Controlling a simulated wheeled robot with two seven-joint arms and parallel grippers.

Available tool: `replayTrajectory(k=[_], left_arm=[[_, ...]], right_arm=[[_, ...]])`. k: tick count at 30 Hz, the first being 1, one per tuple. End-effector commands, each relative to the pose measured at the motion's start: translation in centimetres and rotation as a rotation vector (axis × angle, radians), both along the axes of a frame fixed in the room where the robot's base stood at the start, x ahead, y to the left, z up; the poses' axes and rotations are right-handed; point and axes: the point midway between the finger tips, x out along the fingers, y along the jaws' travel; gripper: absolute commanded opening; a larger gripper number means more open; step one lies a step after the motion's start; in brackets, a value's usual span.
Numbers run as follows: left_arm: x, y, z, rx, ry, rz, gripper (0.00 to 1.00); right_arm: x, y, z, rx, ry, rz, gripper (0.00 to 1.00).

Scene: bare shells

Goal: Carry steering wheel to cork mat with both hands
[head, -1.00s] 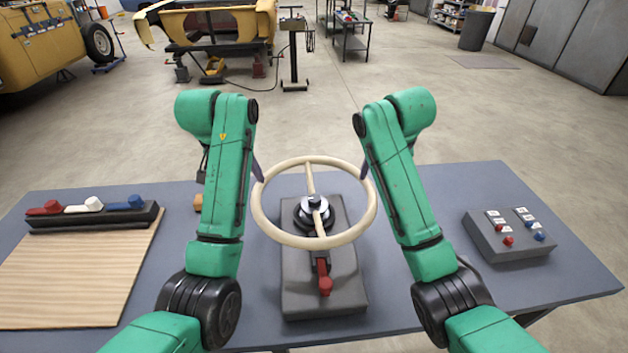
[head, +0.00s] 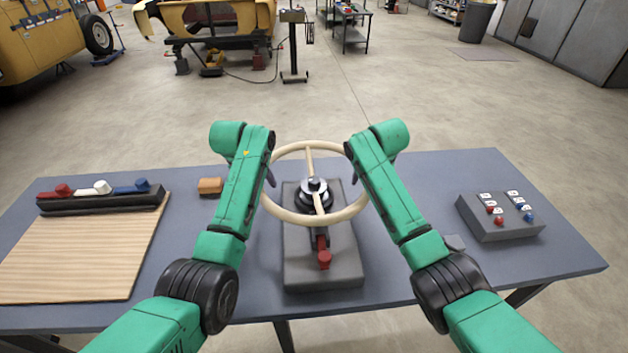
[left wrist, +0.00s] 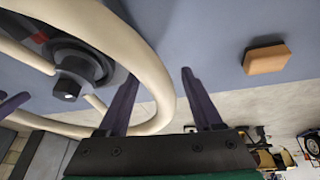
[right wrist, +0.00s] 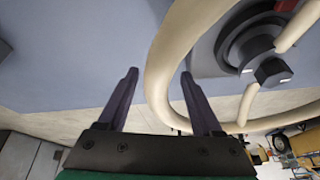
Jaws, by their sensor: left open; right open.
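The cream steering wheel (head: 352,208) sits level on the hub of a dark grey stand (head: 322,270) with a red lever, at the middle of the table. My left gripper (head: 269,177) is open at the wheel's left side. In the left wrist view, the rim (left wrist: 152,75) passes between its spread fingers (left wrist: 162,100). My right gripper (right wrist: 160,100) is open at the right side, with the rim (right wrist: 157,85) between its fingers in the right wrist view. Contact cannot be told. The pale tan striped mat (head: 75,255), seemingly the cork mat, lies bare at the table's left.
A black rail (head: 100,203) with red, white and blue levers stands along the mat's back edge. A small orange-brown block (head: 210,187) lies right of it. A grey switch box (head: 500,218) stands at the right.

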Motion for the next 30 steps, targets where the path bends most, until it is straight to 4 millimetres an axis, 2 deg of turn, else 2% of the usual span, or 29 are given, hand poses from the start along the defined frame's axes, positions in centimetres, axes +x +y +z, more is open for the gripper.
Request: replayTrajectory(k=[5,14,15,19,30], left_arm=[[0.7,-0.2,-1.7,0.001,0.0,0.0,0.67],[0.8,-0.2,-2.0,0.001,-0.001,0.0,0.67],[0.8,-0.2,-2.0,0.001,-0.001,0.0,0.52],[0.8,-0.2,-2.0,0.001,-0.001,0.0,0.02],[0.8,-0.2,-2.0,0.001,0.0,-0.001,0.0]], right_arm=[[0.8,0.0,-1.7,-0.001,-0.001,0.0,0.67],[0.9,0.0,-1.9,0.0,-0.002,0.0,0.67],[0.9,0.0,-1.9,0.0,-0.002,0.0,0.52],[0.9,0.0,-1.9,0.0,-0.002,0.0,0.02],[0.9,0.0,-1.9,0.0,-0.002,0.0,0.0]])
